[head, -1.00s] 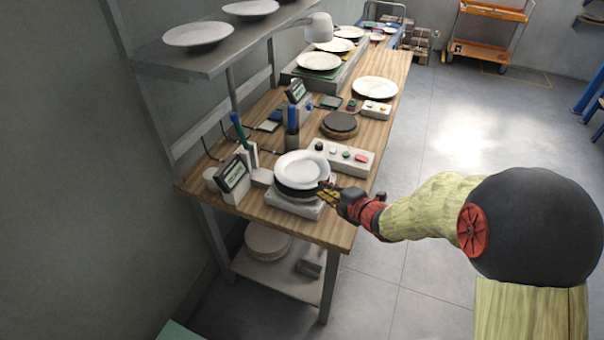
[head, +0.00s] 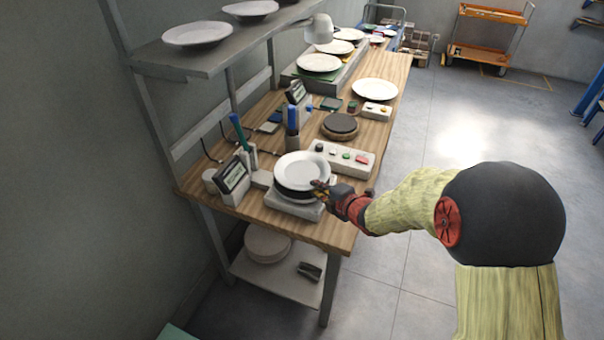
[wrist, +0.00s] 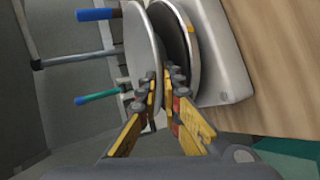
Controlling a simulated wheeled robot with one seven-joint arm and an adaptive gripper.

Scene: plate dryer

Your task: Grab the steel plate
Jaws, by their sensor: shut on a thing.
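The steel plate (head: 301,168) looks pale and round. It lies level over a dark disc (head: 297,190) on a scale-like device (head: 290,207) at the near end of the bench. My gripper (head: 321,187) is at the plate's right rim. In the wrist view my gripper (wrist: 163,82) has its yellow and dark fingers on both sides of the rim of the plate (wrist: 141,45), shut on it. The dark disc (wrist: 178,45) is just beside the right finger. I cannot tell whether the plate still touches the disc.
A display box (head: 233,176) and tool holders stand left of the plate. A button box (head: 343,158) and a dark round hotplate-like disc (head: 340,123) are behind it. A shelf (head: 190,62) with plates hangs at upper left. Open floor lies right of the bench (head: 325,236).

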